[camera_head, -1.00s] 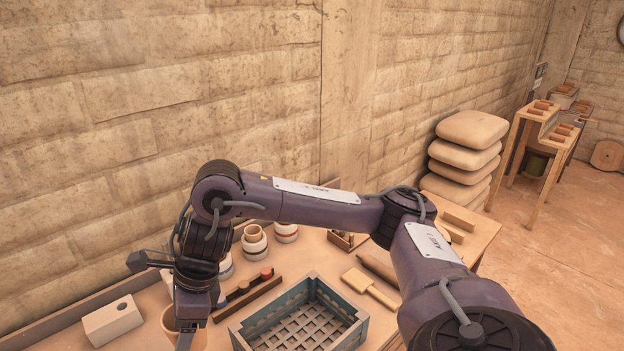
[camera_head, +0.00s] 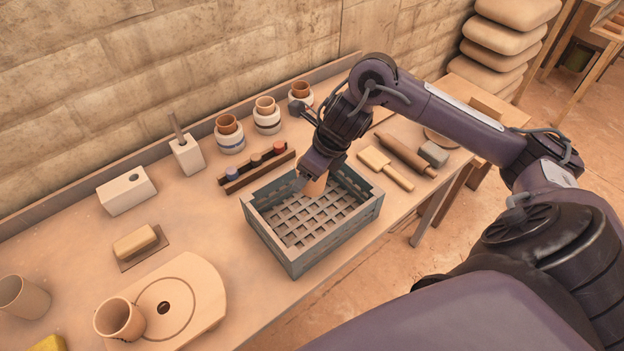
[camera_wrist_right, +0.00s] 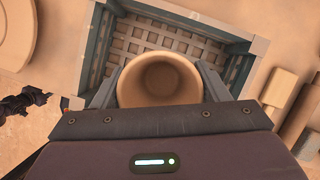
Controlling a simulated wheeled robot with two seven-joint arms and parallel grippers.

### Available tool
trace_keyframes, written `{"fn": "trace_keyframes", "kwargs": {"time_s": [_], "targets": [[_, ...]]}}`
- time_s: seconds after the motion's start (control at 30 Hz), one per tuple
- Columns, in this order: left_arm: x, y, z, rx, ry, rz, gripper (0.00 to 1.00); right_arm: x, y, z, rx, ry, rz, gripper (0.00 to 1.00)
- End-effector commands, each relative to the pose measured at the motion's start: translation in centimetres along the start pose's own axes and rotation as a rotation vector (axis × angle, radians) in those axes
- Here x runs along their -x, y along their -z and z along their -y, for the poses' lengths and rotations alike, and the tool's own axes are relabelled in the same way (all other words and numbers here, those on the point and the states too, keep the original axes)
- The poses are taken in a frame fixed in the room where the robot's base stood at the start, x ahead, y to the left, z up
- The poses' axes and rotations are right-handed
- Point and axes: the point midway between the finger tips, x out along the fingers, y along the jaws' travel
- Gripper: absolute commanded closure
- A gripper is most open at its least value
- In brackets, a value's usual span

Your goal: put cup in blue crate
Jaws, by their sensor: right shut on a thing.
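The blue crate (camera_head: 290,255) is an open, grey-blue box with a lattice floor, standing on the workbench near its front edge. My right gripper (camera_head: 314,178) points down over the crate's back part. It is shut on a tan clay cup (camera_head: 316,188), which appears empty with its round mouth facing the camera in the wrist view (camera_wrist_right: 160,80). The cup is over the crate's opening; I cannot tell whether its base touches the floor. The crate's wall shows behind it in the wrist view (camera_wrist_right: 97,60). My left gripper is not in the head view.
A wooden rack (camera_head: 256,169) of small coloured pots stands close behind the crate. A paddle (camera_head: 386,168) and rolling pin (camera_head: 405,157) lie to its right. A round-marked board (camera_head: 200,290) with another tan cup (camera_head: 119,318) is at left. Jars (camera_head: 229,135) stand by the wall.

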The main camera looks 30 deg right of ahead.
Motion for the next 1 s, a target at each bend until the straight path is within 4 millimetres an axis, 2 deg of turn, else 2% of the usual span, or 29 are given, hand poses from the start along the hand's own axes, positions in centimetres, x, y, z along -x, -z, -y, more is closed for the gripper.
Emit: {"fn": "trace_keyframes", "kwargs": {"time_s": [0.03, 0.1, 0.3, 0.47, 0.7, 1.0], "targets": [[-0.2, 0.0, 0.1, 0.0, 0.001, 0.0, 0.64, -1.4, 0.8, -0.1, -0.005, -0.004, -0.006, 0.58], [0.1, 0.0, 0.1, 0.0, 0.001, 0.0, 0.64, -2.9, 1.4, -0.1, -0.004, -0.003, -0.006, 0.58], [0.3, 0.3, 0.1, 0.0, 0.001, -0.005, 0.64, -6.4, 2.7, 0.0, -0.002, -0.001, -0.002, 0.58], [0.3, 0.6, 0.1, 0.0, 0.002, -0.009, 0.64, -7.6, 3.1, 0.0, 0.0, -0.001, 0.001, 0.58], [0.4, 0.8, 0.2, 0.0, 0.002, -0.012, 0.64, -10.8, 4.4, 0.0, -0.002, -0.002, 0.0, 0.58], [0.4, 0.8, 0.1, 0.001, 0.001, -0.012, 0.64, -11.3, 4.6, 0.1, 0.002, 0.001, 0.002, 0.58]]}}
